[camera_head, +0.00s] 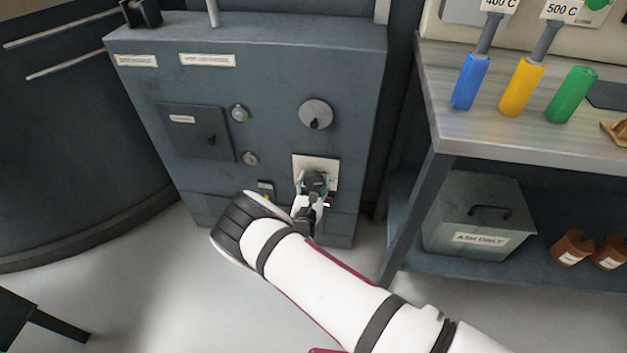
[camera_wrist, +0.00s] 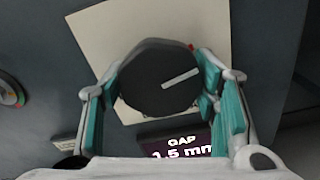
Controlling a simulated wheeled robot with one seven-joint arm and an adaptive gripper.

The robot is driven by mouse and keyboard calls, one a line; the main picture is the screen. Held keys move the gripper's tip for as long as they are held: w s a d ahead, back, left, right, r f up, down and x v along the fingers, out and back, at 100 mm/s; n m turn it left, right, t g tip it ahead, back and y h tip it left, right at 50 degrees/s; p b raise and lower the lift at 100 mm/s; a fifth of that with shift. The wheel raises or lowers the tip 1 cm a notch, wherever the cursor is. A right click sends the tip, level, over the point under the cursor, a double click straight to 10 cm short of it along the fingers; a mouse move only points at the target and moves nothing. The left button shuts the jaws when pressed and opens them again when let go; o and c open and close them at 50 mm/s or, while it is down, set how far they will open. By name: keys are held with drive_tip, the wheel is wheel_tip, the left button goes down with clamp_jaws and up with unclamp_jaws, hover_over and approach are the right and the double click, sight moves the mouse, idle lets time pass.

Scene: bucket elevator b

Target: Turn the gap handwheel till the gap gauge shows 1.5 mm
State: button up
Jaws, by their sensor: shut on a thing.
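The gap handwheel (camera_wrist: 158,80) is a dark round knob with a pale line on its face, mounted on a cream plate (camera_wrist: 98,38). The line points to the upper right in the wrist view. In the head view the handwheel (camera_head: 315,179) is low on the cabinet front. My gripper (camera_wrist: 158,88) has its teal-padded fingers on either side of the handwheel, shut on it. The gap gauge (camera_wrist: 178,147) is a dark display below the handwheel. It appears to read 0.5 mm, with its first digit partly hard to make out.
The grey cabinet (camera_head: 270,80) carries a round dial (camera_head: 316,114), small buttons and a hatch (camera_head: 196,131). To the right is a bench (camera_head: 520,140) with blue, yellow and green handles on it and an ash box (camera_head: 475,216) underneath.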

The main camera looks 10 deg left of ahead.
drive_tip(key=shift+m, duration=0.4)
drive_tip(key=o, duration=1.2)
drive_tip(key=s, duration=1.2)
drive_tip(key=shift+a, duration=0.15)
